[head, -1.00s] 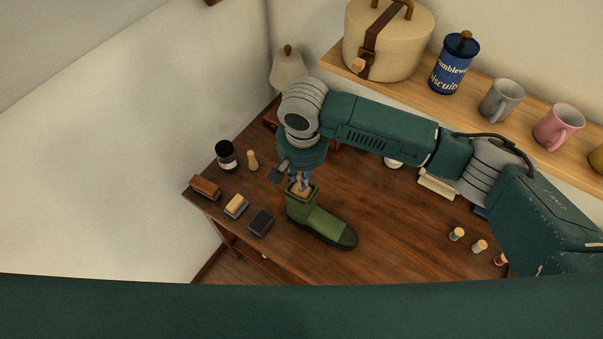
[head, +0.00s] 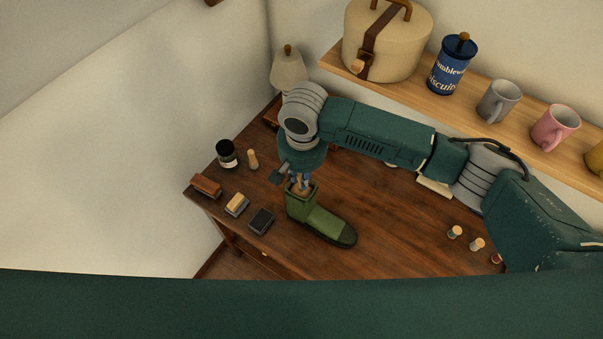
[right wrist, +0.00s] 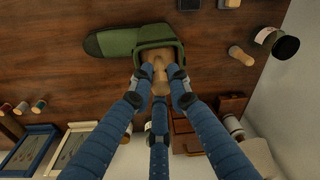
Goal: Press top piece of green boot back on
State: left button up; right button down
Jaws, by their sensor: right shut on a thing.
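The green boot (head: 320,220) stands on the brown wooden desk, its dark toe pointing to the lower right in the head view. In the right wrist view the boot (right wrist: 118,41) shows its open shaft, with a light wooden piece (right wrist: 160,77) in the opening. My right gripper (head: 301,181) is above the shaft. Its blue fingers, seen in the right wrist view (right wrist: 160,92), are closed around the wooden piece's narrow upper end. How deep the wood sits inside the shaft is hidden. My left gripper is not in view.
A brown brush (head: 206,186), a yellow-topped block (head: 236,204), a dark block (head: 261,221) and a black jar (head: 227,154) lie left of the boot. Small spools (head: 455,232) are at the right. A shelf (head: 470,115) with mugs runs behind my arm.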

jog(key=shift+f, duration=0.15)
dwell(0.7)
jog(key=c, duration=1.6)
grip_release()
jog(key=shift+o, duration=0.2)
jog(key=shift+r+p, duration=1.3)
jog(key=shift+r, duration=1.7)
jog(key=shift+s+f, duration=0.1)
